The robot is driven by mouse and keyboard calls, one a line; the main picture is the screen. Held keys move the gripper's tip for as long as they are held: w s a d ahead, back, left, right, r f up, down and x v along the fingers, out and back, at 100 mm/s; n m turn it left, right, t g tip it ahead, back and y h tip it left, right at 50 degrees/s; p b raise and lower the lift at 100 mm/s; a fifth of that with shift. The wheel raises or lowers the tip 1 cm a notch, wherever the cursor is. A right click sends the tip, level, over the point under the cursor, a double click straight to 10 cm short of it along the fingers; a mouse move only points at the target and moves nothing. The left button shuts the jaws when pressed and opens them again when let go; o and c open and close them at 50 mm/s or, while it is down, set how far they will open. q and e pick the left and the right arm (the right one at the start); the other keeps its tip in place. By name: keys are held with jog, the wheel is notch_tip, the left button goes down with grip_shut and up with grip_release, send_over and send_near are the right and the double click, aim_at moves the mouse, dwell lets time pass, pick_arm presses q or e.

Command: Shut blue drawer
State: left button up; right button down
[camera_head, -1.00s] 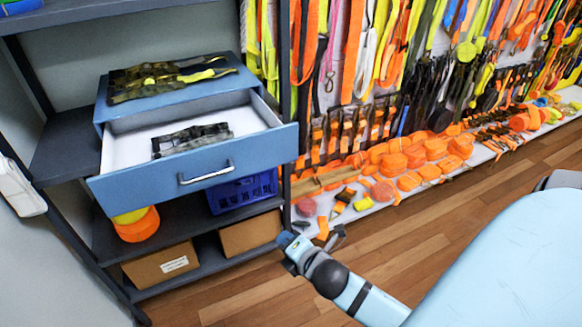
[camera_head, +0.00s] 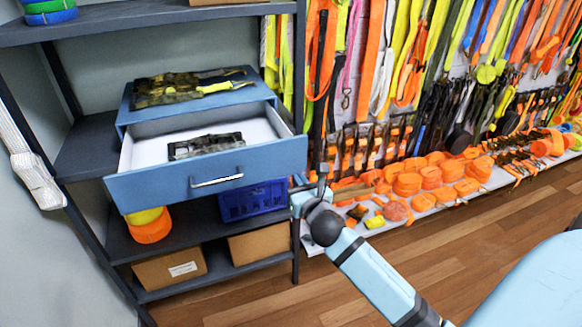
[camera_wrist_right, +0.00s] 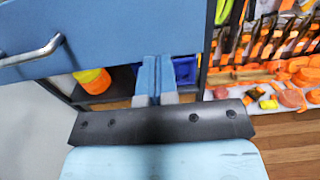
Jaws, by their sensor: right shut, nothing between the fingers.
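The blue drawer (camera_head: 150,186) is pulled out of its blue cabinet (camera_head: 245,97) on the shelf, with a silver bar handle (camera_head: 217,181) on its front. A dark patterned strap bundle (camera_head: 205,146) lies inside on the white drawer floor. In the right wrist view the drawer front (camera_wrist_right: 110,32) fills the upper left, with the handle at the far left. My right gripper (camera_wrist_right: 157,68) is shut and empty, its fingers pointing toward the right part of the drawer front. I cannot tell whether they touch it. My left gripper is not in view.
Strap bundles (camera_head: 190,88) lie on top of the cabinet. Below the drawer are a blue crate (camera_head: 253,203), orange and yellow rolls (camera_head: 149,228) and cardboard boxes (camera_head: 170,267). A dark shelf post stands right of the drawer. The wooden floor (camera_head: 480,225) at the right is open.

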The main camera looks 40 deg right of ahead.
aim_at(287, 164)
jog(key=x, duration=0.4)
jog(key=shift+w+p, duration=0.25)
jog(key=shift+p, duration=0.05)
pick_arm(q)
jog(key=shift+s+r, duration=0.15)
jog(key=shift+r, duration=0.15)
pick_arm(e)
jog(key=shift+w+d, duration=0.2)
jog(key=shift+w, duration=0.35)
